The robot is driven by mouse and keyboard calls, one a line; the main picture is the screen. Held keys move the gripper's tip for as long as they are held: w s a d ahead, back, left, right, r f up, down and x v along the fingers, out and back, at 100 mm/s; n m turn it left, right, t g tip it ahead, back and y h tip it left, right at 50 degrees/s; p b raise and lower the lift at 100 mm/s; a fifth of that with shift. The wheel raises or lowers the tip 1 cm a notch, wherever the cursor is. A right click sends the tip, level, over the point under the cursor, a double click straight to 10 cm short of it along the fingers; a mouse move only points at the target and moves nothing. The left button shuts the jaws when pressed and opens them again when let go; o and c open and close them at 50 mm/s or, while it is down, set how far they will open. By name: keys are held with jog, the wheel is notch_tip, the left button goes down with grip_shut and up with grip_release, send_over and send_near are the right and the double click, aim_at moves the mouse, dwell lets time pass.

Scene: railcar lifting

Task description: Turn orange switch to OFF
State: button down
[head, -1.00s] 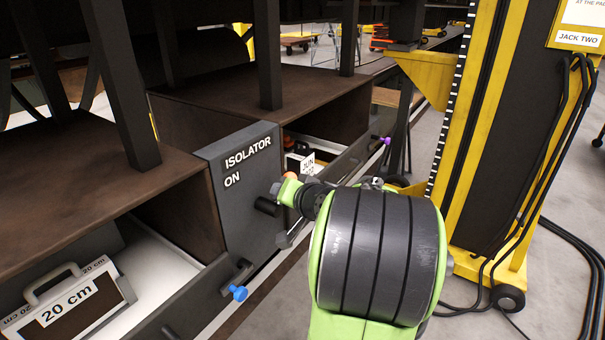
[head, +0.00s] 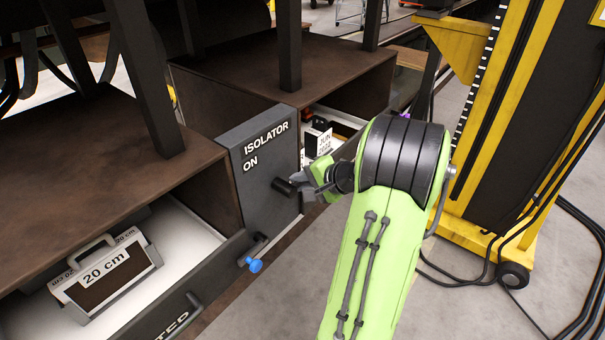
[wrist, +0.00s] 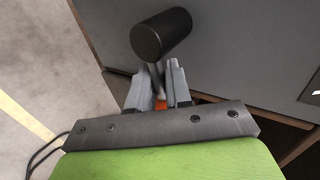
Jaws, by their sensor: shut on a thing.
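The dark grey isolator panel (head: 262,215) is lettered "ISOLATOR ON" and stands between the two drawers. A black cylinder (head: 284,187) sticks out of its face; it is large at the top of the wrist view (wrist: 161,38). My gripper (head: 303,181) is at the panel, just right of the cylinder. In the wrist view my gripper's grey fingers (wrist: 155,80) are close together, with a small part of the orange switch (wrist: 161,104) between them. The jaws are shut on it. The rest of the switch is hidden, and the head view does not show it.
A blue knob (head: 254,264) sticks out low beside the panel. The left drawer (head: 190,235) is open and holds a "20 cm" case (head: 106,275). A yellow jack column (head: 480,130) stands right of my arm, with black cables on the floor. Dark posts rise above the cabinets.

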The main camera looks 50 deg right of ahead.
jog(key=shift+f, duration=0.2)
dwell(0.4)
jog(key=c, duration=1.2)
grip_release()
jog(key=shift+r, duration=0.15)
jog(key=v, duration=1.5)
jog(key=shift+s+d+r, duration=0.1)
jog(key=shift+s+d, duration=0.1)
jog(key=shift+s, duration=0.15)
